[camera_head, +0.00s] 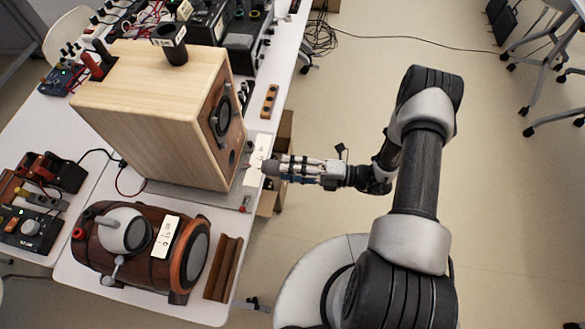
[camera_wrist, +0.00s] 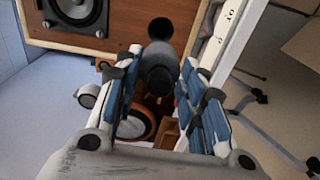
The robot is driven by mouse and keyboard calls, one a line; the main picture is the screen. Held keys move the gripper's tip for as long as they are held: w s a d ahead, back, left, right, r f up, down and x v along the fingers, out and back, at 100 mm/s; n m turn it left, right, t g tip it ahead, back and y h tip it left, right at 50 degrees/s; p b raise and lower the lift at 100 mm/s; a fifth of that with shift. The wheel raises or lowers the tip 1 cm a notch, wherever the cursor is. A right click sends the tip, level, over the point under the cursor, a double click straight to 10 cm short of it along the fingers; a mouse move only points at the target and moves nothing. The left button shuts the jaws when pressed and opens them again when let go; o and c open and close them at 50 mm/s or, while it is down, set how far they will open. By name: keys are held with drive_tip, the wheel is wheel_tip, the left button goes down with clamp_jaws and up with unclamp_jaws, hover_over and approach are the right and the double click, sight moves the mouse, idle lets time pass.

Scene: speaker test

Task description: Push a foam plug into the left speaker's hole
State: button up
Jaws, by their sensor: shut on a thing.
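A pale wooden speaker box (camera_head: 150,115) stands on the white table. Its brown front faces my gripper, with a round driver (camera_head: 220,115) and a smaller dark hole (camera_head: 232,159). The wrist view shows this hole (camera_wrist: 160,29) ahead, beside part of the driver (camera_wrist: 75,12). My gripper (camera_head: 280,167) is to the right of the speaker front, and its fingers (camera_wrist: 160,68) are shut on a dark grey foam plug (camera_wrist: 157,78). The plug (camera_head: 268,167) points toward the hole and appears outside it, with a gap. Whether it is exactly lined up is hard to tell.
A brown barrel-shaped device (camera_head: 145,250) and a wooden rail (camera_head: 223,268) lie at the table's front. A dark cup (camera_head: 170,44) stands on the speaker. A labelled white strip (camera_head: 257,158) lies beside the speaker near the table edge. Floor to the right is mostly clear.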

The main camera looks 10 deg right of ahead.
sight(272, 165)
drive_tip(key=shift+w+d+f+t, duration=0.1)
drive_tip(key=shift+w+f+t, duration=0.15)
drive_tip(key=shift+t, duration=0.25)
drive_tip(key=shift+p+x, duration=0.3)
drive_tip(key=shift+x, duration=2.55)
drive_tip(key=shift+b+x, duration=0.3)
drive_tip(key=shift+x, duration=1.35)
drive_tip(key=shift+b+x, duration=0.85)
drive_tip(key=shift+x, duration=1.8)
drive_tip(key=o, duration=1.2)
drive_tip(key=shift+d, duration=0.1)
